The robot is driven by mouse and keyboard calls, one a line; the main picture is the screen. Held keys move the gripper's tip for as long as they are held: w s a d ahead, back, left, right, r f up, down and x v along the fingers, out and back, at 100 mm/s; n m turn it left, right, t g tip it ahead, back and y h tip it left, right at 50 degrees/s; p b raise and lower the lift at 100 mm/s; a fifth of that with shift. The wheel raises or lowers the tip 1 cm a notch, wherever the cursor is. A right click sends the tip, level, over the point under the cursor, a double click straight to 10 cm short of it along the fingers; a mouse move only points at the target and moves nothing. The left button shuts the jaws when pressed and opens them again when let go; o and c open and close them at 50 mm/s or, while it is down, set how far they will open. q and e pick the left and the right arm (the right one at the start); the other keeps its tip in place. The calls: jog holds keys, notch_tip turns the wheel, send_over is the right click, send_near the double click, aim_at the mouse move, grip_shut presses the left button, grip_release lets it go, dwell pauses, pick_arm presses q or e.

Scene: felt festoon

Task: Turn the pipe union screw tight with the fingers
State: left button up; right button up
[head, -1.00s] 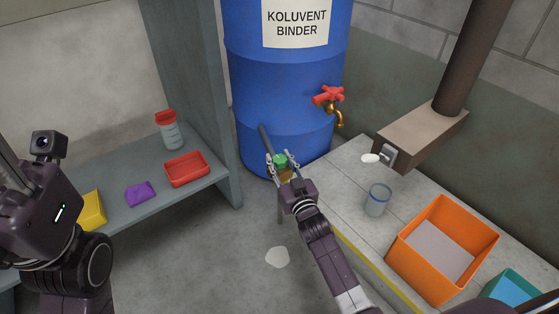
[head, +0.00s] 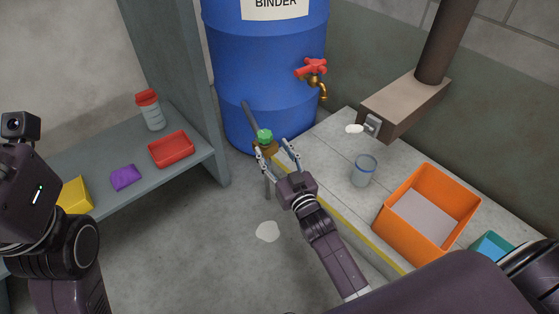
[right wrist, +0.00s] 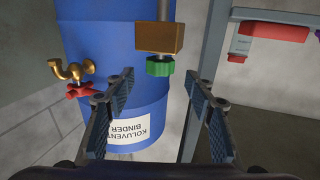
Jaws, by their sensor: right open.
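The pipe union shows as a green ridged screw (head: 265,136) on a brass block (head: 264,149) at the end of a dark pipe (head: 250,118) in front of the blue barrel. The green screw (right wrist: 160,66) and brass block (right wrist: 158,38) are in plain view in the right wrist view. My right gripper (head: 275,150) is open and empty. Its fingers (right wrist: 160,75) are spread, with the screw in the gap ahead of them and clear space on both sides. How tight the screw is cannot be told. My left arm is at the left edge; its fingers are out of frame.
The blue barrel (head: 265,60) has a brass tap with a red handle (head: 312,67). A glass jar (head: 363,171) and an orange crate (head: 387,213) stand on the pale ledge at right. A red tray (head: 171,150) and a red-capped bottle (head: 151,112) stand on the grey shelf at left.

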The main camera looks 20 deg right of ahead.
jog(key=shift+s+d, duration=0.1)
jog(key=shift+s, duration=2.3)
jog(key=shift+r, duration=0.15)
